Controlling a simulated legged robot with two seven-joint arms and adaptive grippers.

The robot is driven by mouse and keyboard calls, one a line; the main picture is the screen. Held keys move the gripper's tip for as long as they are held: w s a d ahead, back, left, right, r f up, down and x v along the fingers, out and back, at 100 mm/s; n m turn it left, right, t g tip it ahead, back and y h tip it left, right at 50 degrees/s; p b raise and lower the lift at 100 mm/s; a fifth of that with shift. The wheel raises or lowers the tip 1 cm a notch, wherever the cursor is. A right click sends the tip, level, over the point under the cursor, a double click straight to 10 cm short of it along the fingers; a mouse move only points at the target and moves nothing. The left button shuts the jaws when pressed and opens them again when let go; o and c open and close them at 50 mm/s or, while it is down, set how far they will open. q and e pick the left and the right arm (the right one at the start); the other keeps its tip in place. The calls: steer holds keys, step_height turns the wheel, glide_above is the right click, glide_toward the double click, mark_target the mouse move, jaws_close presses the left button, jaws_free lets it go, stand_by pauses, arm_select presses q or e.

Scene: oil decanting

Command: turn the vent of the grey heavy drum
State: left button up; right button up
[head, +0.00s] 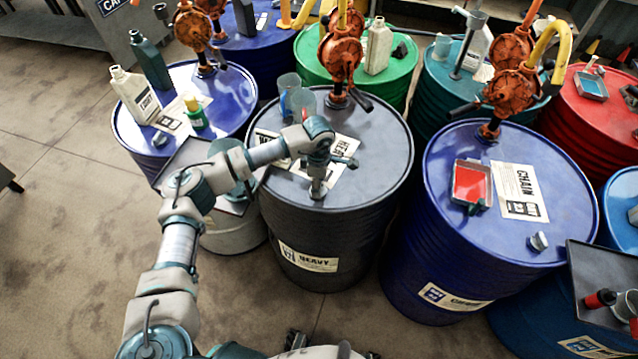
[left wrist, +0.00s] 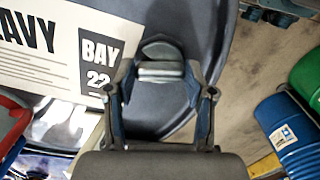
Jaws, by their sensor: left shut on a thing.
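The grey heavy drum (head: 385,160) stands in the middle of the head view, with HEAVY on its front label. My left gripper (head: 318,182) reaches down onto the near part of its lid. The vent, a small grey metal cap (head: 317,190), is mostly hidden under the fingers there. In the left wrist view the vent (left wrist: 160,70) sits between the two fingers of my left gripper (left wrist: 161,88), which is shut on it.
On the grey lid are a HEAVY sheet (head: 345,148), clear beakers (head: 303,104) and an orange pump (head: 340,58) behind. Blue drums stand left (head: 240,95) and right (head: 440,225). The right one bears a red tray (head: 471,184).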

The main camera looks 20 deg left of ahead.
stand_by(0.3)
arm_select(q)
steer(key=o, duration=1.2)
steer(key=shift+a, duration=0.1)
steer(key=shift+c, duration=0.2)
step_height(320, 180, up, 12)
steer(key=shift+w+f, duration=0.1)
steer(key=shift+f, duration=0.05)
